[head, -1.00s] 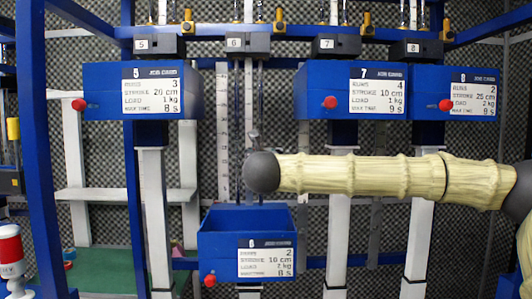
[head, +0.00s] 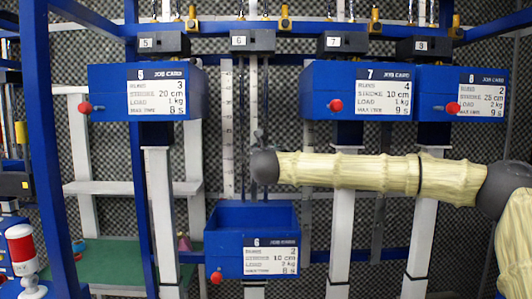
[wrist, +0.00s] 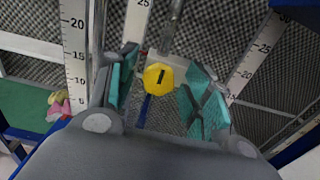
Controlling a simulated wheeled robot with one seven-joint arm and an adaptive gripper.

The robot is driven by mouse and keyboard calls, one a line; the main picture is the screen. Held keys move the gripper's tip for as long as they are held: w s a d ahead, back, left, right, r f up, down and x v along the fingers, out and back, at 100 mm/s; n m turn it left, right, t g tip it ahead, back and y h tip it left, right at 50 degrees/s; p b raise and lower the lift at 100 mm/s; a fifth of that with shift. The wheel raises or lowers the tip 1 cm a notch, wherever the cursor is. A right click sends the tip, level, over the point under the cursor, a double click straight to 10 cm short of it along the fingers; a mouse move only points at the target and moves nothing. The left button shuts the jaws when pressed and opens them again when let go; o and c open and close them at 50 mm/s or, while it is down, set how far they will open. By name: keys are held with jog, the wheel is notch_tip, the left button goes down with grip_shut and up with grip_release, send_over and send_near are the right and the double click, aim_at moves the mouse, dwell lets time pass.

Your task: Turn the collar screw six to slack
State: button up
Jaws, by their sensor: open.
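The collar screw of station six shows as a yellow knob (wrist: 158,78) with a dark slot mark in the wrist view. The slot is slightly tilted from upright. My gripper (wrist: 164,92) is open, with its teal-padded fingers on the left and right of the knob. There seems to be a gap on both sides, and I cannot tell if either finger touches. In the head view my gripper (head: 259,138) is small and dark in front of the station six rails, above the blue box six (head: 225,240). The knob is not distinguishable in the head view.
Box five (head: 108,90) hangs to the left and boxes seven (head: 318,85) and eight (head: 430,85) to the right, each with a red knob. A ruler strip (wrist: 75,60) and metal rails stand close to my fingers. A blue post (head: 45,150) is at far left.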

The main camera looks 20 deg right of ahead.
jog(key=shift+c, duration=0.2)
jog(key=c, duration=1)
jog(key=shift+o, duration=0.2)
